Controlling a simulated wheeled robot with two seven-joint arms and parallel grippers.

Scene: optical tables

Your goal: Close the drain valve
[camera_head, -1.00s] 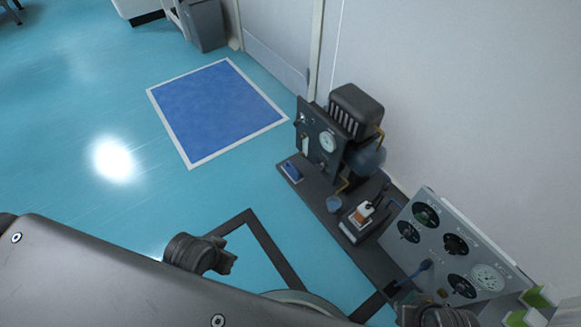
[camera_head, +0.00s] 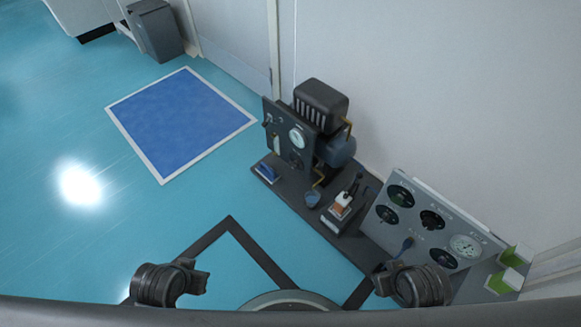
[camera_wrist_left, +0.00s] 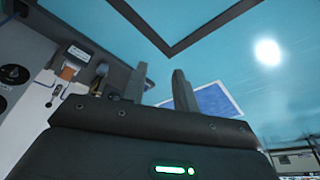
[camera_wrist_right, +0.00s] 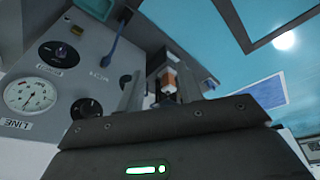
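A dark compressor unit (camera_head: 322,102) with a grey-blue tank (camera_head: 338,150) stands on a dark bench by the wall. A small brass pipe (camera_head: 320,181) comes down below the tank, near a small blue cup (camera_head: 312,198). It is too small to tell whether this is the drain valve or how its handle is set. My left gripper (camera_head: 197,278) is in front of the bench, to the left, apart from everything; its fingers are spread and empty in the left wrist view (camera_wrist_left: 160,88). My right gripper (camera_head: 382,277) is near the gauge panel; its fingers are spread and empty in the right wrist view (camera_wrist_right: 162,90).
A grey panel (camera_head: 412,238) with several dials stands at the bench's right, with green-and-white blocks (camera_head: 508,282) beyond. A small box with an orange-and-white label (camera_head: 342,204) sits between panel and compressor. The floor left of the bench is open, with a blue mat (camera_head: 180,120).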

